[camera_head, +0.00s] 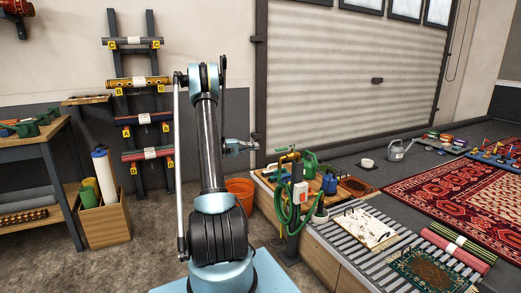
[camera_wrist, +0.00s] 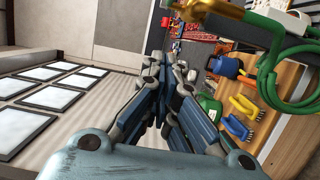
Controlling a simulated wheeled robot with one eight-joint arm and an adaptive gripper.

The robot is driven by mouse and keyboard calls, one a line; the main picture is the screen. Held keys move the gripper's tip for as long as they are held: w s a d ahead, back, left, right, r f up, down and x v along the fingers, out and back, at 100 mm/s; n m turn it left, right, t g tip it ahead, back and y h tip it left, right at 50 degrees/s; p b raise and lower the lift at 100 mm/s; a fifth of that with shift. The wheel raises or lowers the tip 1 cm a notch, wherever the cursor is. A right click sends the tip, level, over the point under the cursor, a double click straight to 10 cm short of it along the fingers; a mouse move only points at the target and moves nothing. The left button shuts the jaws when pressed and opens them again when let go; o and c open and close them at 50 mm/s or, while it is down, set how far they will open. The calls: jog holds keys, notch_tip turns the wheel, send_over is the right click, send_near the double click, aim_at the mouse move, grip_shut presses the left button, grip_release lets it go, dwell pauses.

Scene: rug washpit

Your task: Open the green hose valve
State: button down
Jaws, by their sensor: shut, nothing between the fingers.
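The brass hose valve (camera_head: 289,157) tops a post at the near corner of the raised platform, with a small green part at its top. The coiled green hose (camera_head: 281,207) hangs below it. In the wrist view, brass fittings (camera_wrist: 215,10) show at the top edge, with the green hose (camera_wrist: 268,80) looping at right; the valve handle is mostly cut off there. My gripper (camera_head: 255,146) is left of the valve at about its height, apart from it. In the wrist view, my gripper (camera_wrist: 168,62) is shut and empty, its fingers together.
An orange bucket (camera_head: 240,188) stands on the floor below my gripper. A slatted grate (camera_head: 350,240) and rugs (camera_head: 440,200) spread to the right.

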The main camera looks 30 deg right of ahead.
aim_at(285, 148)
jog(key=s+d, duration=0.6)
jog(key=d, duration=0.2)
jog(key=shift+s, duration=0.25)
jog(key=shift+d, duration=0.1)
jog(key=s, duration=0.1)
jog(key=s+a, duration=0.1)
jog(key=s, duration=0.1)
dwell(0.4)
jog(key=shift+w, duration=0.15)
